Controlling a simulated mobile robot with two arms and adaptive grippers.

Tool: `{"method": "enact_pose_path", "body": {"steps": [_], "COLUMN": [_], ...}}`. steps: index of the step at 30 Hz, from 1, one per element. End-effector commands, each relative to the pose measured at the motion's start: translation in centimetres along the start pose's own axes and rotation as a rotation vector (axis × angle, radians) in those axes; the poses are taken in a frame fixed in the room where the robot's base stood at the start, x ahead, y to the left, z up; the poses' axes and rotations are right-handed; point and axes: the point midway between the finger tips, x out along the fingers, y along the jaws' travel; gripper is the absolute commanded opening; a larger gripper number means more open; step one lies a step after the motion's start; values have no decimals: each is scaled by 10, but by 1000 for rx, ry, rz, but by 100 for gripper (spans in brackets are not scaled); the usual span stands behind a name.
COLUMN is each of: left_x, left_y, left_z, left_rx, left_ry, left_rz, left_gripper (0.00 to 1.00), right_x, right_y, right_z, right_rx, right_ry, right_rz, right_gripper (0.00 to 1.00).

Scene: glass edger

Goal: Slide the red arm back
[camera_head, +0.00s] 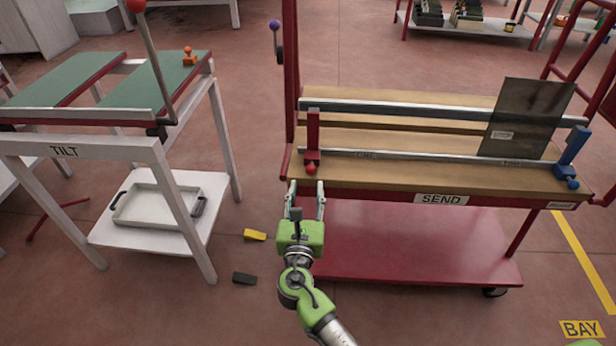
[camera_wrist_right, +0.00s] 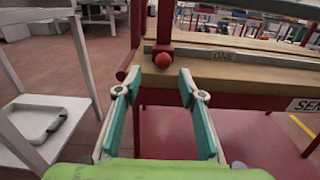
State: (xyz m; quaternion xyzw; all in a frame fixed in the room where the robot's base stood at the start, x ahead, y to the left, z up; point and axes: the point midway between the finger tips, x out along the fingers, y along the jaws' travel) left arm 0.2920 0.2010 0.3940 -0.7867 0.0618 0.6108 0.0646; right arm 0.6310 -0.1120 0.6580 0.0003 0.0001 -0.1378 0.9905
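The red arm (camera_head: 313,136) stands upright at the left end of the front rail on the cart marked SEND, with a red ball knob (camera_head: 311,168) at its front foot. In the right wrist view the red arm (camera_wrist_right: 165,22) and its knob (camera_wrist_right: 162,60) are straight ahead, beyond my fingertips. My right gripper (camera_head: 306,188) is open and empty, just in front of the cart's front edge, below and near the knob. In the right wrist view its teal fingers (camera_wrist_right: 152,85) are spread apart. My left gripper is not in view.
A blue arm (camera_head: 571,152) stands at the right end of the rail, beside a dark glass pane (camera_head: 526,118). A red post (camera_head: 290,70) rises at the cart's left corner. The TILT table (camera_head: 80,148) stands left. Yellow (camera_head: 255,235) and black (camera_head: 244,278) blocks lie on the floor.

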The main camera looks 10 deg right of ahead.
Motion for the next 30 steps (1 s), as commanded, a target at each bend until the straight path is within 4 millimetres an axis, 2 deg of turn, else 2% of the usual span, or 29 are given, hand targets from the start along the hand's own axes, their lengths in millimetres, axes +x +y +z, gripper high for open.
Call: {"method": "enact_pose_path", "body": {"steps": [3,9,26,29,30], "left_x": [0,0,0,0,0], "left_y": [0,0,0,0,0], "left_z": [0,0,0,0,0], "left_rx": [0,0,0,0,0], "left_ry": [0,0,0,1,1], "left_rz": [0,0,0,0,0], "left_gripper": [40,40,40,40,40], "right_x": [-22,-39,-41,-43,-45], "right_y": [0,0,-1,-14,-24], "right_z": [0,0,-1,-15,-26], "right_rx": [1,0,7,89,158], "right_ry": [0,0,3,46,81], "right_rz": [0,0,-2,-28,-50], "right_gripper": [37,37,37,37,37]}}
